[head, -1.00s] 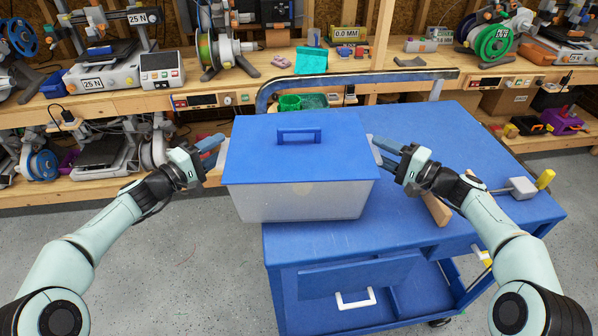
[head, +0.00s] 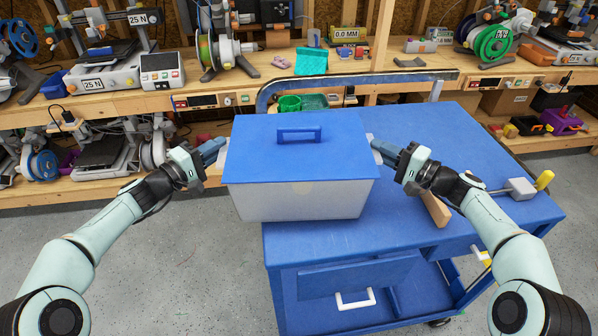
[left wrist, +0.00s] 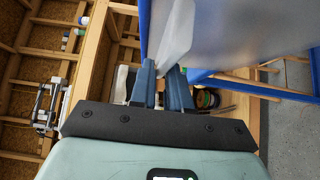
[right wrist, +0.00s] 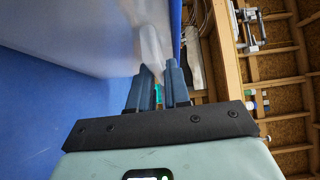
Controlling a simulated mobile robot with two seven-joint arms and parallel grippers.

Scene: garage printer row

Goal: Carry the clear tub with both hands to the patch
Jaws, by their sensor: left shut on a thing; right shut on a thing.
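The clear tub (head: 300,200) has frosted walls and a blue lid (head: 298,155) with a handle on top. It is at the left part of the blue cart, its left side reaching past the cart's edge. My left gripper (head: 218,150) is shut on the tub's left side tab, which shows between the fingers in the left wrist view (left wrist: 176,45). My right gripper (head: 378,147) is shut on the right side tab, also seen in the right wrist view (right wrist: 152,50). Whether the tub's base touches the cart top is unclear. I cannot make out a patch.
The blue cart (head: 460,150) has a rail at its back and free room right of the tub. A wooden block (head: 435,208) and a grey tool with a yellow end (head: 522,188) lie there. A printer bench (head: 225,92) runs along the back.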

